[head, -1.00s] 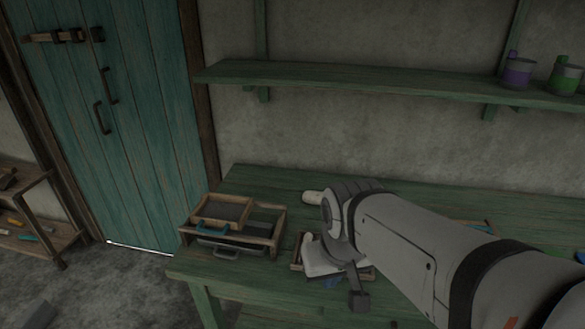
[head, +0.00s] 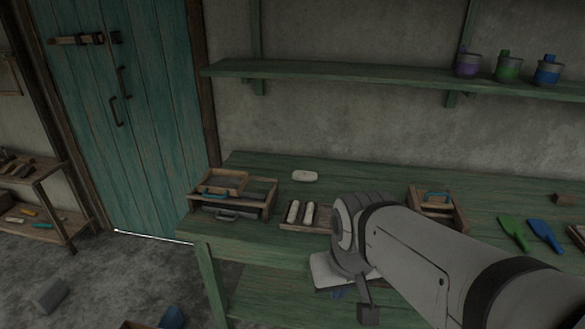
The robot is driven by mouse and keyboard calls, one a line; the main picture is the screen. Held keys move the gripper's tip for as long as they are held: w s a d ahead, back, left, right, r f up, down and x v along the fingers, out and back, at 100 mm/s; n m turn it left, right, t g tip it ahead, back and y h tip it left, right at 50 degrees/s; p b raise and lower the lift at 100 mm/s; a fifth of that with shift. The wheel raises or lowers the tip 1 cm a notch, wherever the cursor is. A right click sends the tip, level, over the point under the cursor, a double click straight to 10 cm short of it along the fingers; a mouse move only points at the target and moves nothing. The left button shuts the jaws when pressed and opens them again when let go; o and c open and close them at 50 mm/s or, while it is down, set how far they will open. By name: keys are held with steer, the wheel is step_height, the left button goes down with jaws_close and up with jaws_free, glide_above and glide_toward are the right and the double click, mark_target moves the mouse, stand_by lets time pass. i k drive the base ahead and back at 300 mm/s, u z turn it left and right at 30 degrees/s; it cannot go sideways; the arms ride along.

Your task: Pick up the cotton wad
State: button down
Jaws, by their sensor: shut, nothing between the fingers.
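A small white rounded pad, which looks like the cotton wad (head: 305,176), lies on the green bench behind a small tray of white rolls. Nothing touches it. My gripper (head: 338,293) is low at the bench's front edge, in front of and to the right of the wad, well apart from it. It is shut and empty.
A wooden drawer box (head: 232,205) stands at the bench's left end. The small tray (head: 285,227) lies right of it. A blue-handled box (head: 463,220), a green scraper (head: 513,232) and a blue scraper (head: 545,235) lie further right. A shelf (head: 370,78) with paint pots runs above.

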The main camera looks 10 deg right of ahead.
mark_target(298, 174)
steer(key=u, duration=0.05)
steer(key=k, duration=0.2)
steer(key=z, duration=0.25)
steer(key=i, duration=0.95)
steer(key=z, duration=1.25)
steer(key=k, duration=0.7)
steer(key=u, duration=0.75)
steer(key=i, duration=0.3)
steer(key=z, duration=0.05)
